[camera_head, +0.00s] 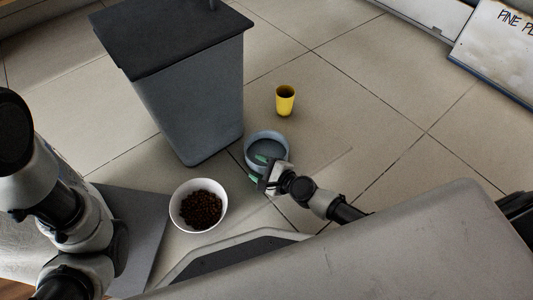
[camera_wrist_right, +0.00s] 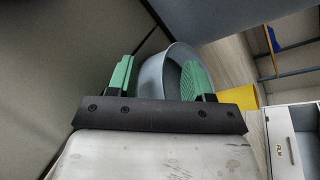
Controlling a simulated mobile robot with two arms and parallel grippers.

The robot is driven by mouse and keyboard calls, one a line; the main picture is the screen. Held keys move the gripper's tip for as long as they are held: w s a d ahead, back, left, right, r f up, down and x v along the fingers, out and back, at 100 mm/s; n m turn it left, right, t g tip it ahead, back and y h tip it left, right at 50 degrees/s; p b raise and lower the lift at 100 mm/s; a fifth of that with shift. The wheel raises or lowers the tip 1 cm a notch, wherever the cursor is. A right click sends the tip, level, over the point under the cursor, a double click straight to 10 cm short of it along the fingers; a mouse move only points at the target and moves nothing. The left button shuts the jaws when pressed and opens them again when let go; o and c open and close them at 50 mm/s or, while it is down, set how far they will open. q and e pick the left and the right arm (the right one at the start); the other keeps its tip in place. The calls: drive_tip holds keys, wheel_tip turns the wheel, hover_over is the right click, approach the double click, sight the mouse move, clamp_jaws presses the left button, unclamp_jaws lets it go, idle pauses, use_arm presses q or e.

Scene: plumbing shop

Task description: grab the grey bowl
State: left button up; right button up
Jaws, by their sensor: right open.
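The grey bowl (camera_head: 282,137) stands upright on the tiled floor, right of the bin. My right gripper (camera_head: 257,168) is at its near side, with one green finger over the bowl's inside and the other outside the near rim. In the right wrist view the grey bowl (camera_wrist_right: 152,74) shows between the two green fingers of the right gripper (camera_wrist_right: 160,78). The fingers are apart on either side of its wall; I cannot tell whether either touches it. Links of my left arm show at the left, but its gripper is out of view.
A grey bin (camera_head: 195,95) with a dark lid stands just left of the bowl. A white bowl of brown pellets (camera_head: 201,205) is at the lower left. A yellow cup (camera_head: 285,101) stands behind the grey bowl. The floor to the right is clear.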

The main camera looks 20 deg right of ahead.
drive_tip(key=shift+w+a+f, duration=0.25)
drive_tip(key=shift+w+a, duration=0.1)
drive_tip(key=shift+w, duration=0.2)
clamp_jaws()
drive_tip(key=shift+r, duration=0.1)
